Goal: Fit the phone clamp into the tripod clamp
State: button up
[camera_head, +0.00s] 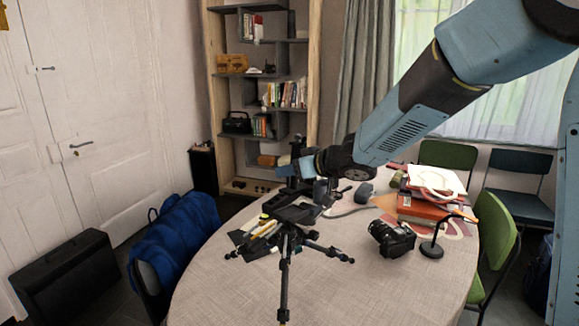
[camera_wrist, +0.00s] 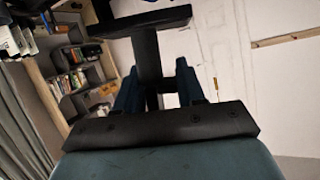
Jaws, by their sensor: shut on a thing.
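The black tripod (camera_head: 285,258) stands with spread legs on the round table, and the dark tripod clamp (camera_head: 293,211) is at its top. My gripper (camera_head: 291,169) is above the tripod clamp in the head view. In the wrist view its two blue fingers (camera_wrist: 158,88) are shut on the phone clamp (camera_wrist: 147,48), a dark piece with a stem and a wide crossbar. In the head view the phone clamp is small and dark against the gripper and shelf. I cannot tell whether it touches the tripod clamp.
The table (camera_head: 215,285) is clear at its front. A camera (camera_head: 391,238), a small black lamp (camera_head: 433,248) and stacked books (camera_head: 424,208) are on the right. Pens and dark items lie behind the tripod. A chair with a blue jacket (camera_head: 180,238) is at left.

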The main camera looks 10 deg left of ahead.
aim_at(295, 190)
jog(key=shift+s+a+f, duration=0.1)
jog(key=shift+s+f, duration=0.1)
jog(key=shift+f, duration=0.75)
jog(key=shift+s+a+f, duration=0.1)
jog(key=shift+s+f, duration=0.05)
jog(key=shift+f, duration=1.05)
jog(key=shift+s+f, duration=0.15)
jog(key=shift+f, duration=0.55)
dwell(0.7)
jog(key=o, duration=1.2)
jog(key=shift+d, duration=0.1)
jog(key=v, duration=1.3)
jog(key=shift+s+d, duration=0.25)
